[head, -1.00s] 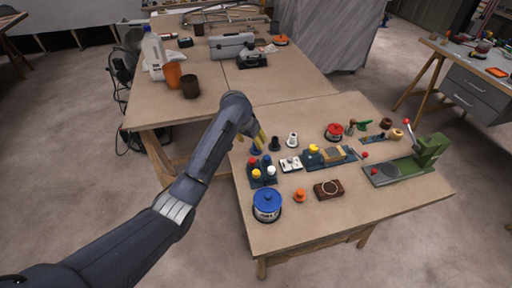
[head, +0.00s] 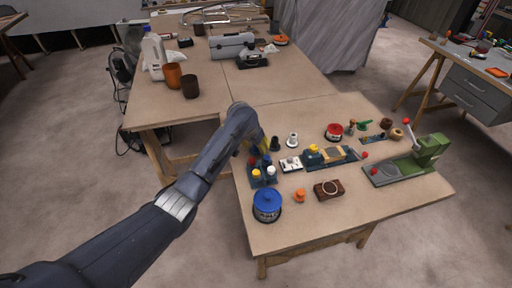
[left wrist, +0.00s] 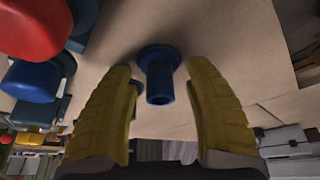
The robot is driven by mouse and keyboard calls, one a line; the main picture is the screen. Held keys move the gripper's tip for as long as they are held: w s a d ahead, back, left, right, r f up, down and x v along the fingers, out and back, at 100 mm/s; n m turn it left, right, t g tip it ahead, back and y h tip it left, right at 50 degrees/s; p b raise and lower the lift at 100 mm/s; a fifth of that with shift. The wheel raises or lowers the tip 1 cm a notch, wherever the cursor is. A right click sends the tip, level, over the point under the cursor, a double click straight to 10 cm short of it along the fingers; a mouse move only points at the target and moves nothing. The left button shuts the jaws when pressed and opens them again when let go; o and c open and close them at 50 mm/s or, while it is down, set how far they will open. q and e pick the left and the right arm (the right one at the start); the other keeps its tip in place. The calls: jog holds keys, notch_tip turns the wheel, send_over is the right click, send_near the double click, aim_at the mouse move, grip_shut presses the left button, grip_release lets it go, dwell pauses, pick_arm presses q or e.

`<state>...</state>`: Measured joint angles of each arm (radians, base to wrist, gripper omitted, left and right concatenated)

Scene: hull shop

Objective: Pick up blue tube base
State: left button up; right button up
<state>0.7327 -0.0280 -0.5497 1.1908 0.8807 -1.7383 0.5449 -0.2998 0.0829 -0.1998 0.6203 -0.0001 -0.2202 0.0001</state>
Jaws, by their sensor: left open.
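The blue tube base (left wrist: 160,72), a short dark blue tube with a wide flange, stands on the tan table in the left wrist view. It is between and slightly beyond the two yellow fingers of my left gripper (left wrist: 163,110), with a visible gap on each side. The gripper is open and empty. In the head view my left gripper (head: 262,143) is low over the table's left side, just behind a dark blue rack, and I cannot make out the tube base there. My right gripper is not in view.
The rack's red and blue capped pieces (left wrist: 30,80) are close to the left finger. In the head view a blue tin (head: 267,206), orange piece (head: 300,195), black piece (head: 275,144) and white piece (head: 292,140) stand nearby.

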pick_arm(q)
jog(key=shift+o, duration=0.2)
grip_shut()
jog(key=shift+r, duration=0.15)
